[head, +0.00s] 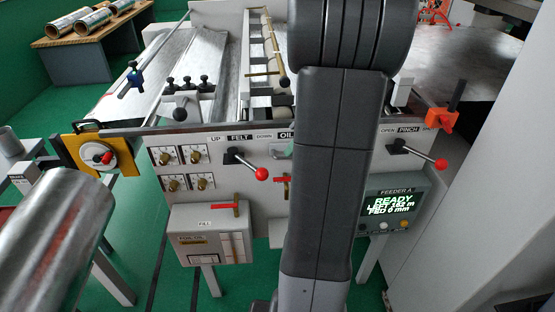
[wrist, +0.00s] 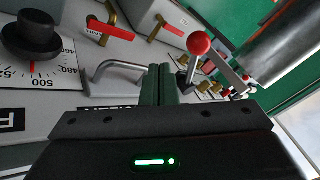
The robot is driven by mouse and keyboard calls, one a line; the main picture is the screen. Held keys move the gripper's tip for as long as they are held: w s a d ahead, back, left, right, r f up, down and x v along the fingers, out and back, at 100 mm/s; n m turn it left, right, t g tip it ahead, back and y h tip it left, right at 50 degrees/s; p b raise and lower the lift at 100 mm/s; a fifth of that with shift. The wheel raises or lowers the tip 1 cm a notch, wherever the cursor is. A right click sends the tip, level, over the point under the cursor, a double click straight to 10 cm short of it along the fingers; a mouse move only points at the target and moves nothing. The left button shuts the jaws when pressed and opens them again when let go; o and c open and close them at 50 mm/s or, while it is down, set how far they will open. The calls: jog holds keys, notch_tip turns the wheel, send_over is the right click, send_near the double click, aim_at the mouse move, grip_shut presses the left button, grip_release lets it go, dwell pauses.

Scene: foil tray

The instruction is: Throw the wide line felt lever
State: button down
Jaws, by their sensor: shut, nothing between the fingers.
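The felt lever (head: 246,166) shows in the head view on the grey panel, under the labels UP, FELT and DOWN. Its rod slants right and down from a black pivot to a red ball, toward the DOWN side. In the wrist view, a red-balled lever (wrist: 196,58), which looks like the same one, stands right of and beyond my fingertips, apart from them. My gripper (wrist: 159,70) is shut and empty, its two fingers together. In the head view my arm hides the gripper and the panel's middle.
A metal loop handle (wrist: 112,72) lies close left of my fingers. Red valve handles (wrist: 110,31) and a black dial (wrist: 32,38) are further left. In the head view, the pinch lever (head: 418,154) and feeder screen (head: 392,205) stand right; a metal roll (head: 55,240) is front left.

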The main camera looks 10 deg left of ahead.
aim_at(248, 164)
jog(key=s+a+f, duration=0.1)
jog(key=a, duration=0.1)
jog(key=s+a+f+p, duration=0.1)
jog(key=s, duration=0.1)
jog(key=shift+s+a+f, duration=0.15)
jog(key=shift+a+f, duration=0.15)
jog(key=shift+a, duration=0.1)
